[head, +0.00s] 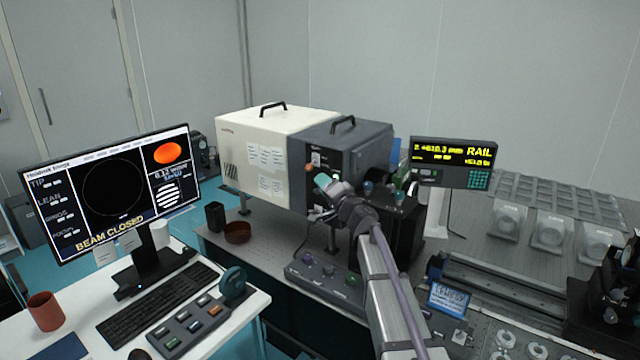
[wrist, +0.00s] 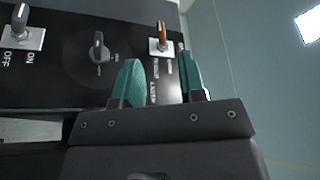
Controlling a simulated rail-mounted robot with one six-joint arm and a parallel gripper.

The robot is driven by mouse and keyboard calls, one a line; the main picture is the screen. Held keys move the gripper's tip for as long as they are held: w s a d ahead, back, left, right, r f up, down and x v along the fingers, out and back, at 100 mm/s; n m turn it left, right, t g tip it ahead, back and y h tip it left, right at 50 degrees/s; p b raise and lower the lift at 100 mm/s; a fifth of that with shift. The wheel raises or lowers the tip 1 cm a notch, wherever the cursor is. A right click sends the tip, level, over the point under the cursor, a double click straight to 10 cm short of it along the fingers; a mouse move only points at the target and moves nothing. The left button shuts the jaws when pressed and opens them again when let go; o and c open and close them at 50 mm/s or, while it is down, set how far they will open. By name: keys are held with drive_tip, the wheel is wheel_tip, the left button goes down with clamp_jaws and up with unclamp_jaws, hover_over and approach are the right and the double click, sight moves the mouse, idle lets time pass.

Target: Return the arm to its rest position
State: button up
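My arm (head: 385,285) reaches forward over the optical table to the dark grey front of a boxed instrument (head: 350,150). My gripper (head: 322,183) is close to that front, with teal fingers. In the wrist view the two fingers (wrist: 160,60) stand apart with nothing gripped between them. A switch with an orange-brown lever (wrist: 162,36) shows just beyond the fingertips, in line with the gap. A round knob (wrist: 98,48) and a grey ON/OFF toggle (wrist: 20,22) sit to its left on the black panel. Whether the fingers touch the panel cannot be told.
A monitor (head: 110,195) reading BEAM CLOSED stands on the white desk at left. A control box with coloured knobs (head: 325,270) lies below the arm. A RAIL readout (head: 452,163), a rail (head: 520,285) and optics mounts (head: 610,290) are to the right. Air above the table is open.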

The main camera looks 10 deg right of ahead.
drive_tip(key=s+a+f+n+g+y, duration=0.1)
drive_tip(key=s+a+f+n+g, duration=0.3)
drive_tip(key=s+f+g, duration=0.45)
drive_tip(key=s+a+f+n+g, duration=0.3)
drive_tip(key=s+a+f+g, duration=0.15)
drive_tip(key=s, duration=0.65)
drive_tip(key=s+d+f+g+h, duration=0.2)
drive_tip(key=s+f+h, duration=0.1)
drive_tip(key=s, duration=0.6)
drive_tip(key=s+d+f+g+h, duration=0.3)
drive_tip(key=s+f+h, duration=0.1)
drive_tip(key=s, duration=0.6)
drive_tip(key=shift+s+f+n+g+h, duration=0.25)
drive_tip(key=shift+s+n+g+h, duration=0.05)
drive_tip(key=shift+h, duration=0.6)
